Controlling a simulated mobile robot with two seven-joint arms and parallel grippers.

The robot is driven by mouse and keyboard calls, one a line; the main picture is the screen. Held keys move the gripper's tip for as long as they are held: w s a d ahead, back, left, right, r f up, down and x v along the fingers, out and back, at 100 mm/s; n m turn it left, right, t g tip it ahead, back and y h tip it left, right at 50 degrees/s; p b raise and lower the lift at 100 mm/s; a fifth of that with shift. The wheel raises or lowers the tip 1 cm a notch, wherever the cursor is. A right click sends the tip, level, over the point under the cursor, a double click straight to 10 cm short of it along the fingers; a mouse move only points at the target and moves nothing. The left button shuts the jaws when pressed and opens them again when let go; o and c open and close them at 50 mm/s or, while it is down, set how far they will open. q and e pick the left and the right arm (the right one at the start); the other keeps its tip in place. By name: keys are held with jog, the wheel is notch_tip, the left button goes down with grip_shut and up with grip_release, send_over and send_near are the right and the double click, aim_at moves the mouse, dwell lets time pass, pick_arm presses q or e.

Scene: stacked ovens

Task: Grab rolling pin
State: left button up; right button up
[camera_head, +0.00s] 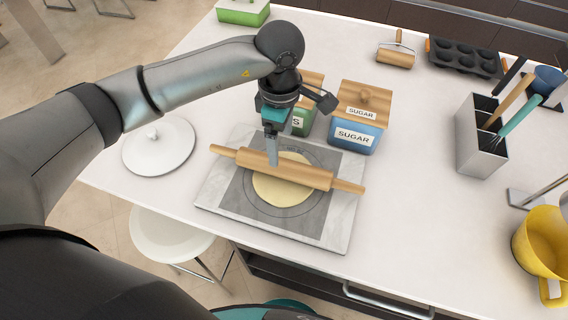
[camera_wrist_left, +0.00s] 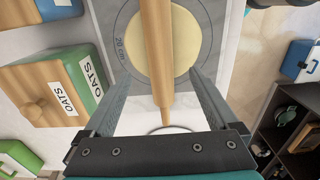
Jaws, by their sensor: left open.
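The wooden rolling pin (camera_head: 300,173) lies slantwise across a flat round of dough (camera_head: 283,191) on a marble board with a grey mat (camera_head: 240,199). My left gripper (camera_head: 272,158) points down at the pin, left of its middle in the head view. In the left wrist view, its open fingers stand on either side of the rolling pin (camera_wrist_left: 157,45), with a gap on both sides. The pin appears to rest on the dough. The fingertips' exact height against the pin is hard to tell. My right gripper is not in view.
A blue sugar canister (camera_head: 357,135) and a green oats canister (camera_wrist_left: 88,80) stand just behind the board. A white round lid (camera_head: 158,146) lies to the left. A utensil holder (camera_head: 480,140) and yellow jug (camera_head: 543,240) stand to the right. The counter between is clear.

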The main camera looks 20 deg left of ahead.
aim_at(284, 162)
pick_arm(q)
jog(key=f, duration=0.8)
jog(key=shift+d+f+p, duration=0.3)
jog(key=shift+f+p, duration=0.05)
jog(key=shift+p, duration=0.05)
jog(key=shift+c, duration=0.2)
grip_shut()
jog(key=shift+w, duration=0.1)
